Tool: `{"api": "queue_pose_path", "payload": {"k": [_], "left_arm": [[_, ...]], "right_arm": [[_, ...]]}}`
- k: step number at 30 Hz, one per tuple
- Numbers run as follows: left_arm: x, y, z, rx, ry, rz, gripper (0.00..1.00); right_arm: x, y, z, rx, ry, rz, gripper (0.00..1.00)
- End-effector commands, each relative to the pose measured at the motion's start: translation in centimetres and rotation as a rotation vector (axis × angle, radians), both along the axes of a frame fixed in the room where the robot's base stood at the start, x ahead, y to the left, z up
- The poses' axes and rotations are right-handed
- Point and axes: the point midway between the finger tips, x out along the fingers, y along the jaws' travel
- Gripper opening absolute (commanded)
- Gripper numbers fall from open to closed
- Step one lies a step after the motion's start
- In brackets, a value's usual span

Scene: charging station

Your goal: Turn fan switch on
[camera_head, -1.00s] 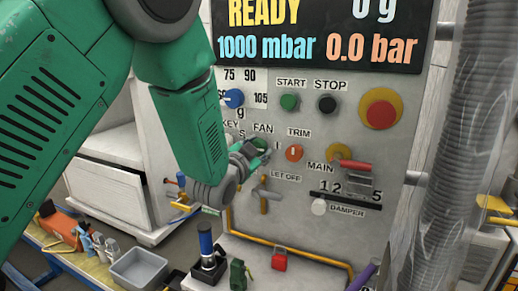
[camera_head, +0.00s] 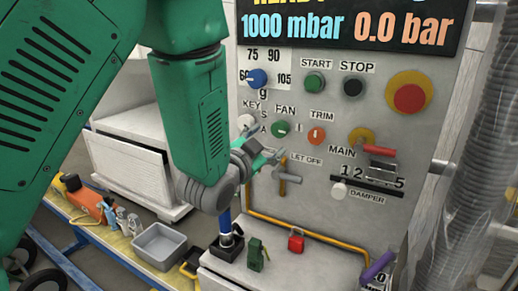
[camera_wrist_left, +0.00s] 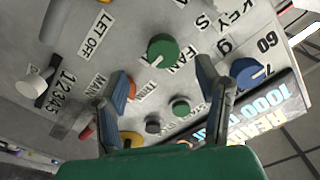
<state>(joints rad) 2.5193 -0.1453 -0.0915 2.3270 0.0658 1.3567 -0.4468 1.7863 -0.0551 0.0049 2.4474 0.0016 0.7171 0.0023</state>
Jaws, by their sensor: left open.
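The fan switch (camera_head: 280,129) is a round green knob under the FAN label on the grey panel. It also shows in the left wrist view (camera_wrist_left: 162,50), with a small light mark near its lower edge. My left gripper (camera_head: 262,157) is just below and left of the knob in the head view. In the left wrist view its two fingers (camera_wrist_left: 164,88) are spread apart, with the knob beyond the gap between them. Nothing is held, and I see no clear contact with the knob. My right gripper is in neither view.
The blue knob (camera_head: 257,79), START button (camera_head: 315,83), orange TRIM knob (camera_head: 317,135) and LET OFF lever (camera_head: 285,178) surround the switch. A shelf with a red padlock (camera_head: 296,240) lies below. A grey bin (camera_head: 159,246) stands lower left.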

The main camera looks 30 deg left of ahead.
Motion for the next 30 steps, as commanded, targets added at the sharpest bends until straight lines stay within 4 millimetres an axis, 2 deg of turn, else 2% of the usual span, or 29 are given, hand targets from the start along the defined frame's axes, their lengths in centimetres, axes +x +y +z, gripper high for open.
{"api": "queue_pose_path", "payload": {"k": [3, 9, 26, 28, 30], "left_arm": [[-2.2, -0.1, -0.1, 0.0, 0.003, 0.001, 0.58], [-4.0, -0.2, -0.1, -0.001, 0.003, 0.001, 0.58], [-4.3, -0.2, -0.2, -0.001, 0.004, 0.0, 0.58], [-4.3, -0.2, -0.8, -0.007, 0.021, 0.001, 0.58], [-4.5, -0.2, -2.6, -0.026, 0.07, 0.003, 0.58]], "right_arm": [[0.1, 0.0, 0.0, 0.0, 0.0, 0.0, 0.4], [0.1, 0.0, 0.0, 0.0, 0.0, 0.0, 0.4], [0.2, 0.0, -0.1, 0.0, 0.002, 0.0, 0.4], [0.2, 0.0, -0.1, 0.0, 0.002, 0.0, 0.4], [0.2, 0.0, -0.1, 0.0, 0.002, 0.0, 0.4]]}}
